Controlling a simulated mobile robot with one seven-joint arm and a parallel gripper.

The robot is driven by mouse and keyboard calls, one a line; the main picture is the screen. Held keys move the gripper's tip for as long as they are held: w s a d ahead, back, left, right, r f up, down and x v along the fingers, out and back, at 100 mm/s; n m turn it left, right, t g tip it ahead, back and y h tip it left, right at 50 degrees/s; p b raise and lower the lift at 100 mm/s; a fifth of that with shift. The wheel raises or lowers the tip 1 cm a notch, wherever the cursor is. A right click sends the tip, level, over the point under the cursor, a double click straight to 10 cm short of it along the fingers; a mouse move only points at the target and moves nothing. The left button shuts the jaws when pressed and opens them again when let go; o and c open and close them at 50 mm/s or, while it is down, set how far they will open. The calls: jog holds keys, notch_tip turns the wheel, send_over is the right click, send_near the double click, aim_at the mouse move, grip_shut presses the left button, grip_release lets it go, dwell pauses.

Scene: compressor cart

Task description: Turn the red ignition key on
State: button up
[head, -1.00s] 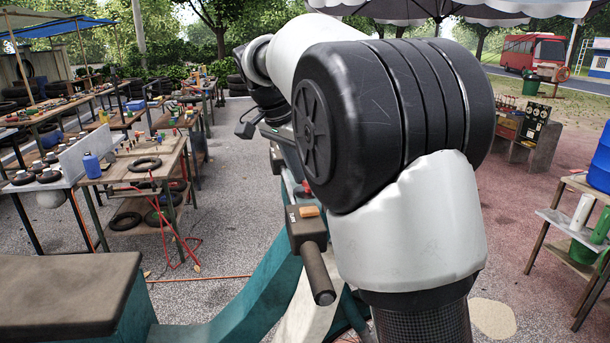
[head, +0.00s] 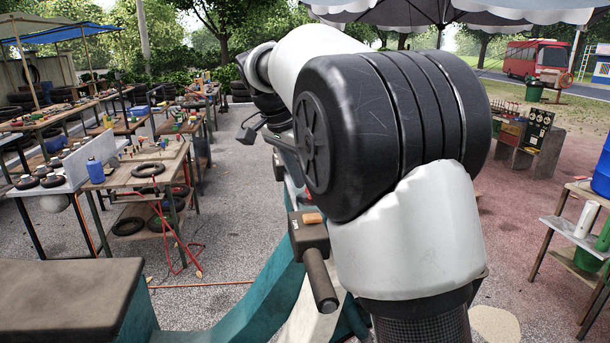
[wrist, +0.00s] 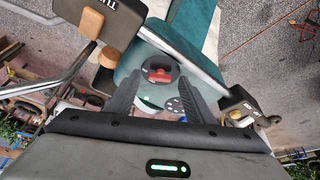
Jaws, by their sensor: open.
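The red ignition key (wrist: 159,76) shows in the wrist view, in a dark round switch on a light panel of a teal vehicle body. My gripper (wrist: 155,88) is open, with one dark finger on each side of the key in the picture. No contact with the key shows, and I cannot tell how far it is from the fingertips.
The handlebar grip (head: 320,284) with an orange-topped switch box (head: 308,233) stands close beside my arm. A dark seat (head: 65,296) is at the lower left. Workbenches with tools (head: 148,174) and tyres stand further left. Shelves with bottles (head: 578,228) are at the right.

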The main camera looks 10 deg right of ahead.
jog(key=v, duration=1.7)
jog(key=shift+r, duration=0.15)
jog(key=shift+s+a, duration=0.1)
jog(key=shift+a, duration=0.1)
